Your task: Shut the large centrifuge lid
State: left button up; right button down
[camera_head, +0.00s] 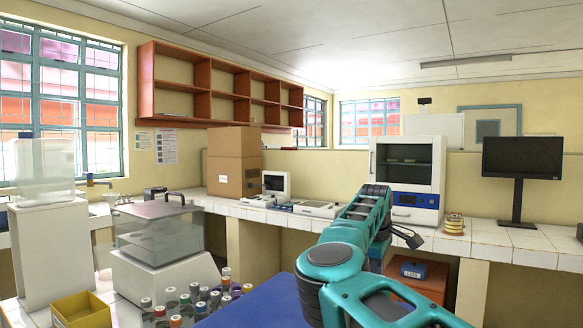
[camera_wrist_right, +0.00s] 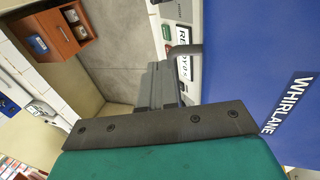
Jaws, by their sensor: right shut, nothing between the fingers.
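A large flat blue panel (camera_head: 262,302), apparently the large centrifuge lid, shows at the bottom of the head view, partly hidden by my right arm. In the right wrist view a blue surface (camera_wrist_right: 250,70) lettered WHIRLANE fills the right side, beside a pale control panel (camera_wrist_right: 172,12). A short grey bar (camera_wrist_right: 192,50) sticks out at the edge of the blue surface. My right gripper (camera_wrist_right: 165,80) is shut and empty, close to this bar and the blue edge; I cannot tell whether it touches. In the head view it (camera_head: 410,239) is small and dark. My left gripper is out of view.
Several capped bottles (camera_head: 190,302) and a yellow bin (camera_head: 80,312) stand at the lower left, by a clear-lidded box (camera_head: 158,232). An orange-brown cabinet (camera_head: 420,275) sits under the back bench, which holds a white cabinet (camera_head: 405,172) and a monitor (camera_head: 522,158).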

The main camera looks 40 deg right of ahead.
jog(key=shift+x, duration=1.15)
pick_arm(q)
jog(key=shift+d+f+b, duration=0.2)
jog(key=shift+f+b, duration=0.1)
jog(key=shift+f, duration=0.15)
pick_arm(e)
jog(key=shift+s+a+f, duration=0.2)
jog(key=shift+f, duration=0.4)
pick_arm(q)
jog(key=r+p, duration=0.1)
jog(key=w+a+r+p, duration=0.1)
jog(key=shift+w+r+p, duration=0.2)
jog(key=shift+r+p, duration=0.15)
pick_arm(e)
notch_tip(320, 180, up, 15)
jog(key=shift+d, duration=0.5)
